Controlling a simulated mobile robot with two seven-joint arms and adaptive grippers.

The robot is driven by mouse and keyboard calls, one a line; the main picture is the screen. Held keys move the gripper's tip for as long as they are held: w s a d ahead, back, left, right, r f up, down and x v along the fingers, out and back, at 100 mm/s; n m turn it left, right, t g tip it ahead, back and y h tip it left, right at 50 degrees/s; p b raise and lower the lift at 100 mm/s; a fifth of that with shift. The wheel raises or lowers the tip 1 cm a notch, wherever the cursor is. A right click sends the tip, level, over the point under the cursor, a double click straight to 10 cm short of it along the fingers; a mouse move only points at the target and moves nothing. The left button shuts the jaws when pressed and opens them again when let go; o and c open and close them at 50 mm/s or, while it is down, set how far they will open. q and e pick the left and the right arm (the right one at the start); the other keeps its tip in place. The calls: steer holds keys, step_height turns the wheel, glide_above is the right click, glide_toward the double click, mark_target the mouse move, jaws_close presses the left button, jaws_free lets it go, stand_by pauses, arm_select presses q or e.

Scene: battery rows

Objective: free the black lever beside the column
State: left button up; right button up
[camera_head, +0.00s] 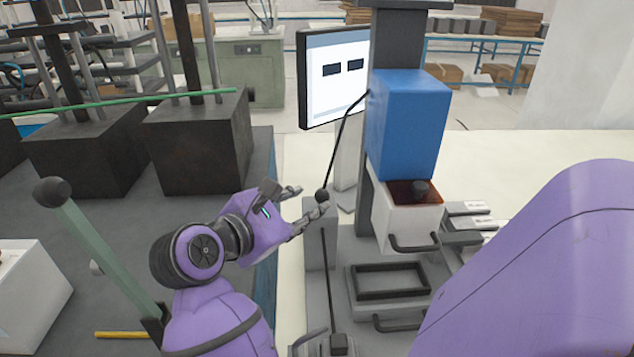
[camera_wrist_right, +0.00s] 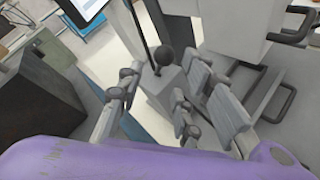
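The black lever's ball knob (camera_head: 322,196) stands beside the machine column (camera_head: 397,40), near a grey post. A thin black line, rod or cable, runs from the knob up to the blue housing (camera_head: 405,125). A second dark rod runs down the post's front to a small block. My right gripper (camera_head: 307,202) is open just left of the knob, its fingers pointing at it. In the right wrist view the knob (camera_wrist_right: 166,56) lies just beyond the open fingers (camera_wrist_right: 158,88). I cannot tell whether they touch it. My left gripper is not in view.
A white box (camera_head: 407,212) with handles sits under the blue housing, above a black frame (camera_head: 390,281). A monitor (camera_head: 334,75) stands behind the knob. A green lever (camera_head: 105,250) and heavy dark blocks (camera_head: 200,140) are on the left bench.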

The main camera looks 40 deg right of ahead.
mark_target(321, 196)
steer(key=x, duration=0.2)
steer(key=p+x, duration=0.1)
steer(key=shift+d+r, duration=0.15)
steer(key=shift+d, duration=0.25)
steer(key=x, duration=0.3)
steer(key=shift+w+d+f, duration=0.1)
steer(key=shift+d+f, duration=0.05)
steer(key=shift+f, duration=0.05)
steer(key=shift+w+d+f+p, duration=0.1)
steer(key=shift+d+f+p, duration=0.05)
steer(key=shift+d+p, duration=0.15)
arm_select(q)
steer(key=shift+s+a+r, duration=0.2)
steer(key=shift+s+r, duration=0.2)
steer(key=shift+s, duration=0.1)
arm_select(e)
jaws_close()
